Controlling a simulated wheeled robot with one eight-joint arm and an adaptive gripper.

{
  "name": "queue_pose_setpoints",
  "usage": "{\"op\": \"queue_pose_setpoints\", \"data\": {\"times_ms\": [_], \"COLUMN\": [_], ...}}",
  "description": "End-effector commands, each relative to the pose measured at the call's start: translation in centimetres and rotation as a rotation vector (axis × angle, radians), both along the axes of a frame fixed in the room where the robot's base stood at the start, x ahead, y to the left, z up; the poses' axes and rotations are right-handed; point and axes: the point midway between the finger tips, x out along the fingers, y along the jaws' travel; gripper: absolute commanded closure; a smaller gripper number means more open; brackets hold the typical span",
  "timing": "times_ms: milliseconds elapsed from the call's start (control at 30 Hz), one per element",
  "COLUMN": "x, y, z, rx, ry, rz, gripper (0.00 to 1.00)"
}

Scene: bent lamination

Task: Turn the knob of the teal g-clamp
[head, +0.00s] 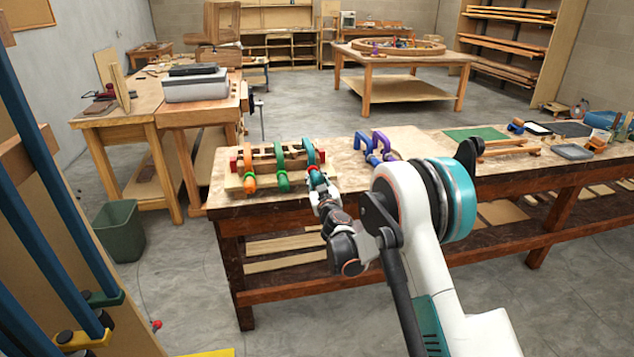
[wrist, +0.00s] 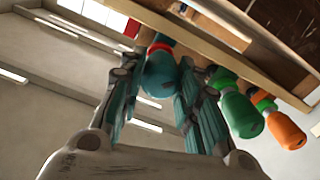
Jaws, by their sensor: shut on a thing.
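The teal g-clamp (head: 308,152) is the rightmost of three clamps on the bent wood lamination (head: 262,160) at the left end of the workbench. Its teal knob (wrist: 162,76) shows in the wrist view, with a red collar (wrist: 161,45) above it. My gripper (wrist: 158,95) has one finger on each side of the knob and is shut on it. In the head view my gripper (head: 318,180) is at the bench's front edge, and it hides most of the knob.
A green clamp knob (wrist: 240,114) and an orange clamp knob (wrist: 286,132) hang close to the right finger in the wrist view. Purple and blue clamps (head: 380,145) stand on the bench (head: 350,178) to the right. A bin (head: 120,232) stands on the floor at left.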

Motion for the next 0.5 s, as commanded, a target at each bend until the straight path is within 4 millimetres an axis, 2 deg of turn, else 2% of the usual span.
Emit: {"op": "queue_pose_setpoints", "data": {"times_ms": [267, 500], "x": [-0.01, -0.03], "y": [0.04, 0.09], "z": [-0.01, -0.02], "rx": [-0.101, -0.287], "ry": [-0.030, -0.085], "rz": [-0.001, 0.000], "gripper": [0.93, 0.93]}}
